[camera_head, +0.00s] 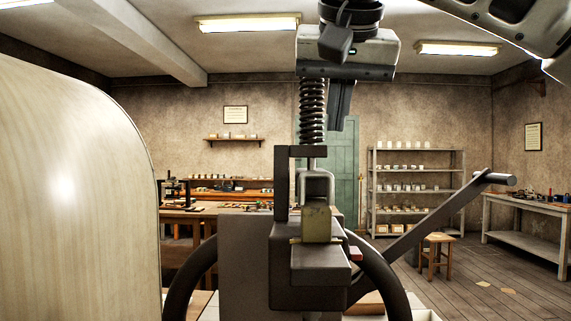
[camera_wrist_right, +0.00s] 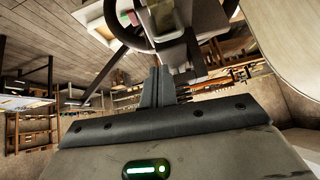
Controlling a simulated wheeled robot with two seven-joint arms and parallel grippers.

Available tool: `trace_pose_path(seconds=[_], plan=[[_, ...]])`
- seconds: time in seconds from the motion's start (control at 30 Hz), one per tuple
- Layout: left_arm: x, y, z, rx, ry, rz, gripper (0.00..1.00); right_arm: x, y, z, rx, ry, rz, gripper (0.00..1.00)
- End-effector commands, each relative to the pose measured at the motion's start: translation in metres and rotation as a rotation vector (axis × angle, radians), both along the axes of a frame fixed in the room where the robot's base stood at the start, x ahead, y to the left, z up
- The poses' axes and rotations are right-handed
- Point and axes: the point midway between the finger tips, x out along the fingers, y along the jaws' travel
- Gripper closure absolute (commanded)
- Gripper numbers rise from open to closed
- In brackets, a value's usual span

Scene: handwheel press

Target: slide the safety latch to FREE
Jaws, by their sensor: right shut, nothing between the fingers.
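The dark grey handwheel press (camera_head: 244,262) stands in the middle of the head view. It has an upright frame, a coil spring (camera_head: 312,110), a wheel (camera_head: 381,275) behind and a long lever (camera_head: 430,220) to the right. An olive-brass block (camera_head: 316,223) sits in its front guide. In the right wrist view, small green (camera_wrist_right: 126,18) and pinkish-red (camera_wrist_right: 135,17) patches show on the press; I cannot tell the safety latch or its position for certain.
A large pale rounded surface (camera_head: 75,190) with a wood-like grain fills the left side, close to me. Behind are a workbench (camera_head: 188,215), shelves (camera_head: 416,185), a stool (camera_head: 437,240) and a right-hand table (camera_head: 520,205). The air right of the press above the lever is clear.

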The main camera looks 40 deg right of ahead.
Motion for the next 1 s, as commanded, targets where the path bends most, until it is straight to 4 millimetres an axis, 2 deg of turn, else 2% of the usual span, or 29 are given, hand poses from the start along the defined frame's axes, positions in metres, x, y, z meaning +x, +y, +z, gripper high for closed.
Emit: trace_pose_path(seconds=[0.03,0.1,0.23,0.57,1.0], plan=[[0.000,0.000,-0.001,0.000,0.001,0.000,0.64,0.000,0.015,0.003,-0.038,0.005,0.011,1.00],[0.000,0.000,-0.001,0.000,0.001,0.000,0.64,0.000,0.027,0.005,-0.066,0.008,0.022,1.00],[-0.001,0.000,-0.001,0.000,0.002,0.000,0.64,0.000,0.035,0.007,-0.082,0.009,0.029,1.00],[-0.004,-0.001,-0.002,-0.002,0.009,-0.001,0.64,0.002,0.032,0.004,-0.081,0.009,0.028,1.00],[-0.004,-0.002,0.001,-0.003,0.008,-0.001,0.64,0.039,0.000,-0.049,-0.079,0.011,0.029,1.00]])
